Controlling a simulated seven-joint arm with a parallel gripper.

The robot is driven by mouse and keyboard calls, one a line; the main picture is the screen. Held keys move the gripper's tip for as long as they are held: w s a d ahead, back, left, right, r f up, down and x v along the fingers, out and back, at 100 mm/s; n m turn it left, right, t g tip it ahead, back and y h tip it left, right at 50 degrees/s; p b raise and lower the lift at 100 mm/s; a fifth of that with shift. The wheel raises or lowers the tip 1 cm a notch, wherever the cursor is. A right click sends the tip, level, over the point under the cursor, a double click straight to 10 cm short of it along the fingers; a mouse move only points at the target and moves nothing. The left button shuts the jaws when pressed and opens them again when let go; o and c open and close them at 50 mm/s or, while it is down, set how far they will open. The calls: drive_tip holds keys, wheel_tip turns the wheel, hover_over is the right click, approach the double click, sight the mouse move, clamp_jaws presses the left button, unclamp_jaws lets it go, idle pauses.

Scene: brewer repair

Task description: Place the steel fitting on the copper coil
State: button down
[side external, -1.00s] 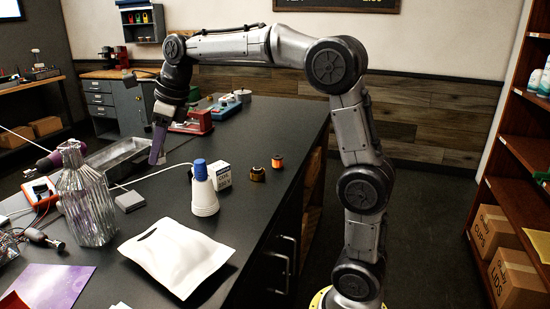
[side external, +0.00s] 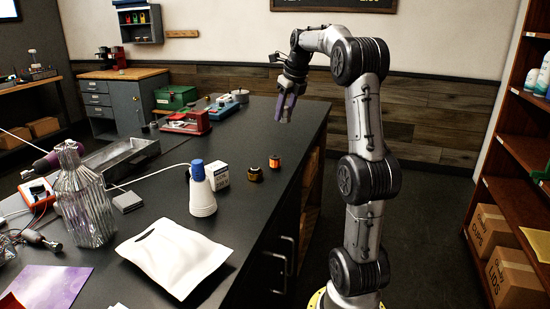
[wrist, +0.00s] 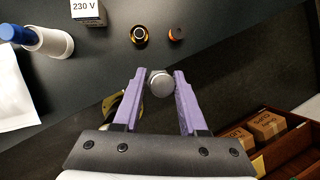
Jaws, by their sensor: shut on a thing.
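My gripper (side external: 284,112) is raised over the right edge of the black bench. In the wrist view my gripper (wrist: 160,84) has its purple fingers shut on the round grey steel fitting (wrist: 161,84), held at the fingertips. Two small spools stand on the bench nearer the side camera: an orange, copper-coloured one (side external: 275,161) with dark ends, and a dark one with a gold-brown band (side external: 254,175). In the wrist view they show beyond the fingertips, orange (wrist: 176,34) at right, gold-brown (wrist: 139,36) at left. I cannot tell for sure which is the copper coil. Neither is touched.
A white bottle with a blue cap (side external: 201,192) and a small "230 V" box (side external: 219,177) stand left of the spools. A white pouch (side external: 174,252) lies nearer. A red device (side external: 186,122) and a blue one (side external: 223,106) sit behind. The bench's right edge is close.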

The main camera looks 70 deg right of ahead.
sight(287, 122)
drive_tip(key=f, duration=0.4)
drive_tip(key=shift+s+d+f, duration=0.2)
drive_tip(key=shift+s, duration=0.05)
drive_tip(key=shift+w+d+f, duration=0.1)
drive_tip(key=shift+f, duration=0.2)
drive_tip(key=w+d+f, duration=0.2)
drive_tip(key=d, duration=0.1)
drive_tip(key=w+d+f, duration=0.2)
drive_tip(key=d+f, duration=0.1)
drive_tip(key=d, duration=0.1)
drive_tip(key=w+d+f, duration=0.2)
drive_tip(key=d+f, duration=0.1)
drive_tip(key=shift+w+d+f, duration=0.25)
drive_tip(key=shift+w, duration=0.15)
drive_tip(key=shift+w+d+f, duration=0.3)
drive_tip(key=shift+d+f, duration=0.1)
drive_tip(key=shift+f, duration=0.2)
drive_tip(key=shift+d+f, duration=0.1)
drive_tip(key=shift+f, duration=1.55)
drive_tip(key=shift+f, duration=0.1)
drive_tip(key=shift+c, duration=2.3)
unclamp_jaws()
